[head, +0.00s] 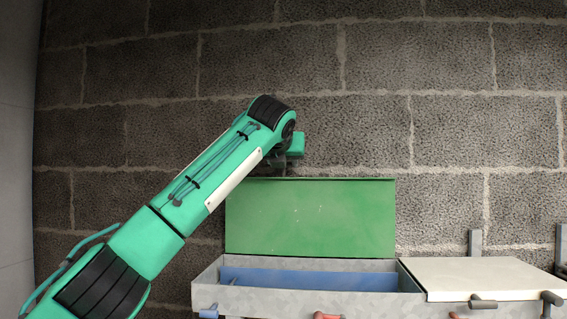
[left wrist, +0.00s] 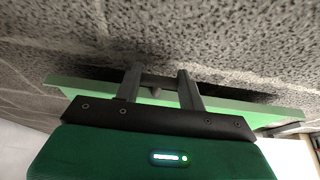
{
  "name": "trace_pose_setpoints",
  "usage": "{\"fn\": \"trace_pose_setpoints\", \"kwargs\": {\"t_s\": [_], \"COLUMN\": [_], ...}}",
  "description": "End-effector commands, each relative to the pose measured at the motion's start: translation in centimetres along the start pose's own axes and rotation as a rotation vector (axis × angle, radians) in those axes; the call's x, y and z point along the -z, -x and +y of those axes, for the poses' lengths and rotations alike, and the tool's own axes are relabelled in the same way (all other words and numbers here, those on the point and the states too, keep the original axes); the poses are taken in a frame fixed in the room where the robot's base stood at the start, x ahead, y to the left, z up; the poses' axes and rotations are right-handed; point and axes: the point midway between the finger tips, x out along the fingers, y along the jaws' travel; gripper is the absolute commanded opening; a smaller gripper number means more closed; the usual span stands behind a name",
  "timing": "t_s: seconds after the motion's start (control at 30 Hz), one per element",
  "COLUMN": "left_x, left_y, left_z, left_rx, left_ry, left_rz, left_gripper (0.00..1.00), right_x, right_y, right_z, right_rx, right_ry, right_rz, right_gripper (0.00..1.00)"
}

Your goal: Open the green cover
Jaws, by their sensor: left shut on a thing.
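The green cover (head: 310,217) stands upright at the back of a grey box (head: 205,291), whose left compartment is open. A blue surface (head: 315,280) shows inside that compartment. My left gripper (head: 281,168) is at the cover's top edge, partly hidden behind my wrist. In the left wrist view, my left gripper's two fingers (left wrist: 158,80) reach the green cover (left wrist: 240,108) and are shut on a small grey part at it, seemingly its handle. My right gripper is in neither view.
A closed white cover (head: 475,275) lies flat over the box's right side. Dark pegs (head: 483,303) and a red handle (head: 327,316) sit along the front. A grey block wall (head: 450,130) rises close behind the upright cover.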

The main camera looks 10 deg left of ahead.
Motion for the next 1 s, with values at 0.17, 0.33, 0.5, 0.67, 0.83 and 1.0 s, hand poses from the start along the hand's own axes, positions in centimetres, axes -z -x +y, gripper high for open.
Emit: {"fn": "trace_pose_setpoints", "kwargs": {"t_s": [0.17, 0.33, 0.5, 0.67, 0.83, 1.0], "left_x": [-0.3, -0.1, 0.0, 0.3, 0.4, 0.2], "left_y": [0.3, 0.1, 0.5, 2.5, 6.5, 10.4], "left_z": [0.0, 0.0, 0.0, 0.0, -0.1, 0.0], "left_rx": [0.001, 0.001, 0.001, 0.001, 0.003, 0.001], "left_ry": [0.001, 0.001, 0.0, 0.001, 0.0, 0.0], "left_rz": [-0.005, -0.003, -0.004, -0.006, -0.009, -0.009], "left_gripper": [0.62, 0.62, 0.62, 0.62, 0.62, 0.62], "right_x": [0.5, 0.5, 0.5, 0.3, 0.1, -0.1], "right_y": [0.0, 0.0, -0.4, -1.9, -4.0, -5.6], "right_z": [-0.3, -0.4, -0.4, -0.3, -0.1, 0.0], "right_rx": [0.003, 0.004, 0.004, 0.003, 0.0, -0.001], "right_ry": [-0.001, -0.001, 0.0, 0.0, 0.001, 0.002], "right_rz": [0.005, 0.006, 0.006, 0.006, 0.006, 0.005], "right_gripper": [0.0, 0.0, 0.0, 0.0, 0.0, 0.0]}}
